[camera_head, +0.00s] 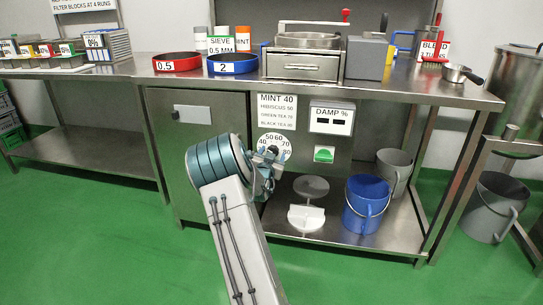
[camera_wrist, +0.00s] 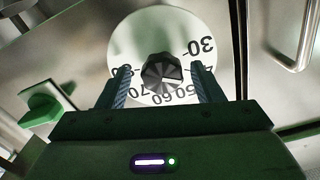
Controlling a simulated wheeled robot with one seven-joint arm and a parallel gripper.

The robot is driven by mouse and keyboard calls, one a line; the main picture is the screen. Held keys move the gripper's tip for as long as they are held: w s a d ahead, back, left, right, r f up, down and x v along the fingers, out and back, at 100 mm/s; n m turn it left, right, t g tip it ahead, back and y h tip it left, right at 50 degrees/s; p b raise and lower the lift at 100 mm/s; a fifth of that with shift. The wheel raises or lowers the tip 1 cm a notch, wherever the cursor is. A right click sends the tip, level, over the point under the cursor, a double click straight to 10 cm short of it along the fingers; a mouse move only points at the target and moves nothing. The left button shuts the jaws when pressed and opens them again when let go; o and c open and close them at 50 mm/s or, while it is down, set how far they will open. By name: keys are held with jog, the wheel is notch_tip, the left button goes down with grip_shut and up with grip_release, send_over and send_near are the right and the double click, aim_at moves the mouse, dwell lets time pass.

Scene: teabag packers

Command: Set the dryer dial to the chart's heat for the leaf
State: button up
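The dryer dial (camera_wrist: 136,40) is a white disc with printed numbers around a dark faceted knob (camera_wrist: 162,72). In the wrist view it appears inverted, with 30, 60 and 70 readable; which number the knob points to is unclear. My gripper (camera_wrist: 160,76) is open, its fingers on either side of the knob with gaps showing. In the head view my gripper (camera_head: 267,157) is in front of the dial (camera_head: 284,142) and hides part of it. The chart (camera_head: 277,111) above the dial reads MINT 40 in larger print, with hibiscus, green tea and black tea below.
A metal handle (camera_wrist: 303,40) stands out at upper right in the wrist view. A blue bucket (camera_head: 366,204) is on the lower shelf. A MINT-labelled jar (camera_head: 243,38) is on the counter.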

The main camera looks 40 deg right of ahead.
jog(key=shift+a, duration=0.1)
jog(key=p+v, duration=0.3)
jog(key=v, duration=1)
jog(key=shift+s+a, duration=0.2)
jog(key=shift+s, duration=0.1)
jog(key=s+a+r+n+g+y+p, duration=0.1)
jog(key=s+a+r+n+y+p, duration=0.15)
jog(key=a+r+y+p, duration=0.6)
jog(key=s+a+r+n+g+y+p, duration=0.1)
jog(key=s+a+r+n+y+p, duration=0.15)
jog(key=a+r+p, duration=1.05)
jog(key=s+a+r+n+g+y+p, duration=0.1)
jog(key=s+a+r+n+g+p, duration=0.1)
jog(key=s+r+p, duration=0.2)
jog(key=s+a+r+n+g+y+p, duration=0.1)
jog(key=s+r+p, duration=0.4)
jog(key=s+r, duration=0.5)
jog(key=s+a+r+n+g+p, duration=0.3)
jog(key=s+a+r+n+p, duration=0.1)
jog(key=s+r, duration=0.3)
jog(key=shift+s+a+n+g+y, duration=0.4)
jog(key=shift+s+a, duration=0.3)
jog(key=shift+a, duration=0.05)
